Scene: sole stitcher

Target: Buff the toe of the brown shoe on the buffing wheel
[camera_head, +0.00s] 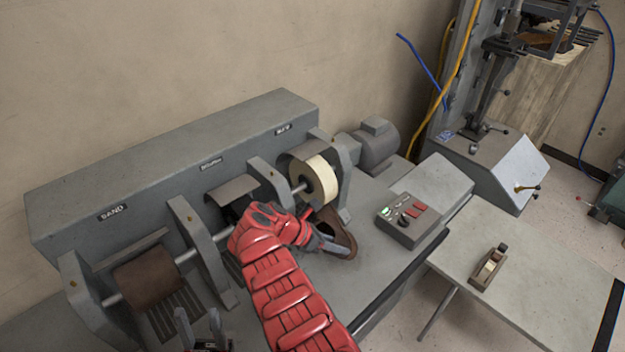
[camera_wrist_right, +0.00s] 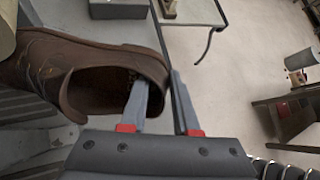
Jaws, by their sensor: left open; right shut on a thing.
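The brown shoe (camera_head: 341,232) is below the cream buffing wheel (camera_head: 322,181) at the right end of the machine. My right gripper (camera_head: 343,249) is shut on the shoe's heel end. In the right wrist view the brown shoe (camera_wrist_right: 65,62) shows its laces and open collar. One finger of the right gripper (camera_wrist_right: 165,92) is inside the opening and the other outside the heel wall. The toe is out of that view, and my right arm partly hides the shoe in the head view. My left gripper (camera_head: 200,328) is open and empty at the bottom edge.
A sanding drum (camera_head: 147,277) is at the machine's left, with grey brackets along the shaft. A control box (camera_head: 408,219) with a green light and red buttons sits right of the wheel. A side table (camera_head: 540,265) holds a small wooden tool (camera_head: 488,267).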

